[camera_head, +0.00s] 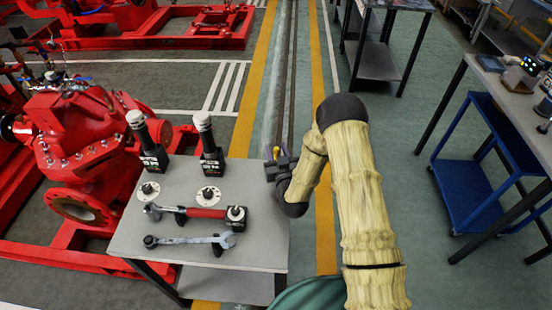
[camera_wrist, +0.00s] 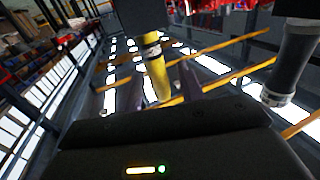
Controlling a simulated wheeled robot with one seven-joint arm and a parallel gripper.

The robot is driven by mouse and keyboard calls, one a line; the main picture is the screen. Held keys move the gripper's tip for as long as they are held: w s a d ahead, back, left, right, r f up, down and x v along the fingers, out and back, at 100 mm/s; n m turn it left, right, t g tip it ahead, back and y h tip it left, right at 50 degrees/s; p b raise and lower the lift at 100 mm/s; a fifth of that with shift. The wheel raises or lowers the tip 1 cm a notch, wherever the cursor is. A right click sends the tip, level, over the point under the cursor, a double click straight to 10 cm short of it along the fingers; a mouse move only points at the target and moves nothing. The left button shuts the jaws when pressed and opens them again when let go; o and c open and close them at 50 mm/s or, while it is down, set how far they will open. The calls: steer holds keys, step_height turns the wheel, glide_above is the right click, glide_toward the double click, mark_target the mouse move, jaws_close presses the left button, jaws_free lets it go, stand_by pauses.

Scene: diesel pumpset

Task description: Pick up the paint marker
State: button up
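The paint marker (camera_wrist: 155,72) is a yellow cylinder with a dark band in the wrist view. Its upper end in the picture meets a dark block (camera_wrist: 146,18); I cannot tell whether it is fixed in it. My gripper's two dark fingers stand on either side of the marker, with gaps showing, so it looks open around it. In the head view my gripper (camera_head: 279,168) is at the right back edge of the grey table (camera_head: 262,232). A small yellow part of the marker (camera_head: 276,152) shows there; the rest is hidden.
Two white-topped dark cylinders in black holders (camera_head: 150,150) (camera_head: 209,148) stand at the table's back. A red pump (camera_head: 85,140) is left. A grey cylinder (camera_wrist: 288,70) shows right in the wrist view.

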steer(key=shift+s+r, duration=0.1)
steer(key=shift+s, duration=0.2)
steer(key=shift+w, duration=0.1)
jaws_close()
steer(key=shift+r, duration=0.1)
steer(key=r, duration=0.5)
steer(key=r+b, duration=0.1)
steer(key=r, duration=0.3)
steer(key=shift+w+r, duration=0.2)
steer(key=shift+r, duration=0.15)
steer(key=shift+s+a, duration=0.1)
steer(key=shift+s, duration=0.1)
steer(key=shift+w, duration=0.15)
steer(key=shift+r, duration=0.8)
